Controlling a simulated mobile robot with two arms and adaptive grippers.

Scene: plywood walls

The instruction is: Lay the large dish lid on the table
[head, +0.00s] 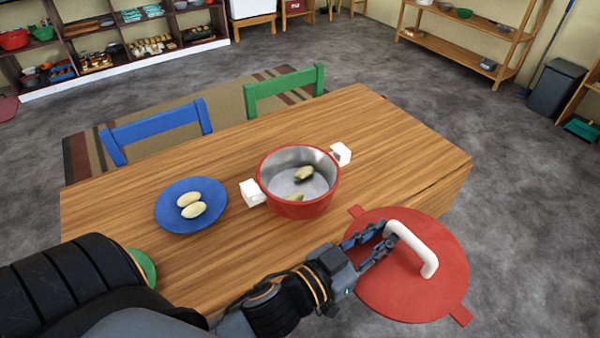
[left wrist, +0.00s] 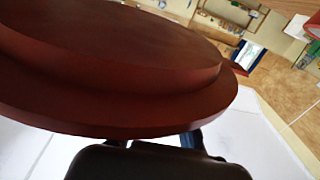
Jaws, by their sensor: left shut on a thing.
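The large dish lid (head: 445,297) is a red disc with a white arched handle (head: 424,253) and small tabs on its rim. My left gripper (head: 376,246) is shut on the handle. The lid is at the table's front right, partly beyond the edge in the head view; its exact height cannot be told. The lid's dark red rim fills much of the left wrist view (left wrist: 120,70). The wooden table (head: 390,130) holds a red pot (head: 300,207) with white handles and pale potato-like pieces inside. My right gripper is not in view.
A blue plate (head: 172,213) with two pale pieces (head: 193,211) stands left of the pot. Bare tabletop shows at the right and behind the pot. Blue (head: 157,131) and green (head: 284,85) chairs stand at the far side. Shelves line the walls.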

